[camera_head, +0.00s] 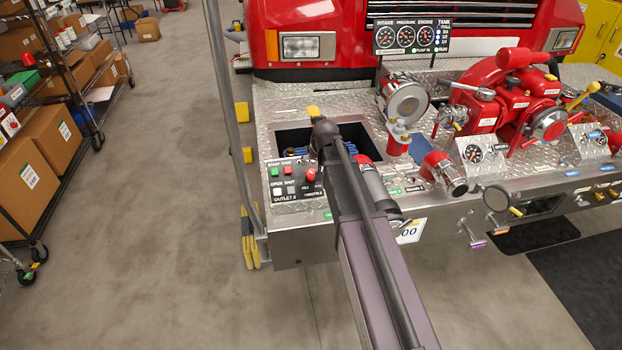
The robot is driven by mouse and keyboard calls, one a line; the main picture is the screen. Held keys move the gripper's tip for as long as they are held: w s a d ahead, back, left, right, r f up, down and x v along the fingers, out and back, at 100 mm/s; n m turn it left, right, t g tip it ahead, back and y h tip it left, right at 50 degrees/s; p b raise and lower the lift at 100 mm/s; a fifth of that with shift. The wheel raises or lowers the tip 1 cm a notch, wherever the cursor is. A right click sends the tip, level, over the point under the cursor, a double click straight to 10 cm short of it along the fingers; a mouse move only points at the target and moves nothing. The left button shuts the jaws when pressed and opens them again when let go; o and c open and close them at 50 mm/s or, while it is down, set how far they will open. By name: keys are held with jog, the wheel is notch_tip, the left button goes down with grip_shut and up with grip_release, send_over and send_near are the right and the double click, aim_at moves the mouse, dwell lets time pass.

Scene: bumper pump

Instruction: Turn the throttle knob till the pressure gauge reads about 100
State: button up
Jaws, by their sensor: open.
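The red throttle knob (310,174) stands on the small black outlet panel (292,182) at the left of the bumper deck. The pressure gauge (405,36) is the middle dial on the black gauge board above the bumper; its needle reading is too small to tell. My arm reaches up from the bottom of the picture. The dark end at my gripper (325,132) is above and just right of the knob, apart from it in the picture. My gripper is open; its fingers are hard to make out and nothing shows held in it.
The panel also has green, red, white and grey buttons. Behind it is a dark recess (293,139) in the deck. Right of my arm stand a capped nozzle (405,100) and a red pump (510,95). Shelves with boxes (55,135) are far left; floor between is clear.

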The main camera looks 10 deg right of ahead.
aim_at(312, 172)
jog(key=shift+b+x, duration=3.15)
jog(key=shift+x, duration=0.6)
jog(key=shift+c, duration=0.2)
jog(key=c, duration=1.1)
